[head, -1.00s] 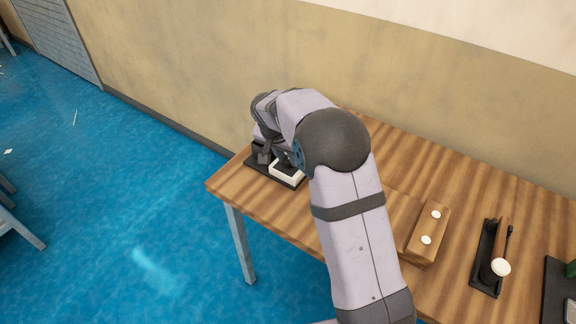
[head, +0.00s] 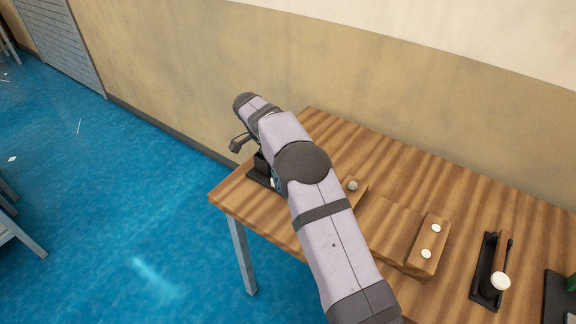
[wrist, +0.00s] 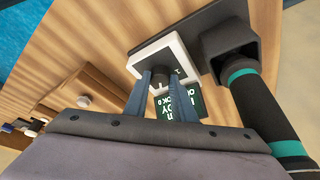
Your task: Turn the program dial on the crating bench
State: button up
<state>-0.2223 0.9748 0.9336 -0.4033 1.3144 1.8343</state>
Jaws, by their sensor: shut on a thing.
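In the wrist view, a small device with a white frame (wrist: 176,50) and a dark face sits on a black base on the wooden bench. The program dial (wrist: 159,86) shows as a small dark knob on that face, partly hidden between my fingers. My gripper (wrist: 160,78) is shut on the dial, one blue-grey finger on either side of it. A dark green panel (wrist: 188,104) with light lettering shows beside the fingers, partly covered. In the head view my arm hides the dial and the fingertips at the bench's left end.
A black holder (wrist: 230,48) and a black cylinder with teal bands (wrist: 262,105) stand close beside the device. Along the bench (head: 385,165) are a wooden block with a grey knob (head: 352,185), a block with two white knobs (head: 428,243) and a black tray (head: 485,270).

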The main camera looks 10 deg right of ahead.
jog(key=shift+m, duration=0.5)
jog(key=o, duration=1.1)
jog(key=shift+c, duration=0.2)
jog(key=shift+r, duration=0.1)
jog(key=v, duration=0.7)
jog(key=shift+w+r, duration=0.1)
jog(key=shift+w, duration=0.05)
